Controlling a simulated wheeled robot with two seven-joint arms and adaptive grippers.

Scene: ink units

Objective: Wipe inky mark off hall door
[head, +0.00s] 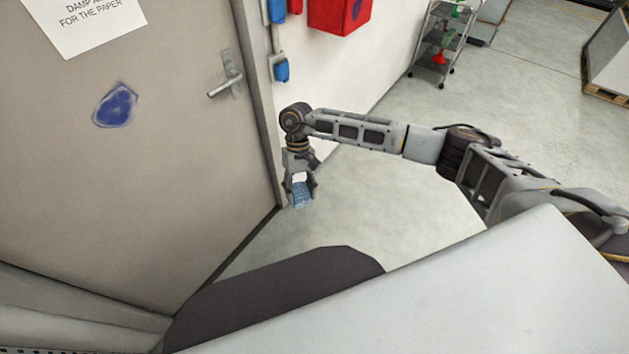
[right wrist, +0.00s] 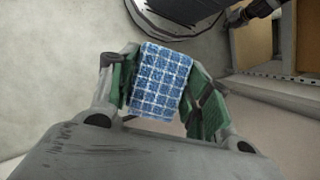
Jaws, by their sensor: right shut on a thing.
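The hall door (head: 170,170) fills the left of the head view. A blue inky mark (head: 115,106) with a smeared edge is on its upper part, left of the metal handle (head: 228,80). My right gripper (head: 300,196) is to the right of the door's edge, lower than the handle and apart from the mark. It is shut on a blue checked cloth (head: 302,194). In the right wrist view the cloth (right wrist: 160,82) hangs folded between the green-padded fingers. My left gripper is not in view.
A paper notice (head: 88,22) is on the door above the mark. A red box (head: 338,14) and blue sockets (head: 281,70) are on the wall right of the door. A trolley (head: 440,42) stands farther back. The floor (head: 400,190) beneath my right arm is clear.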

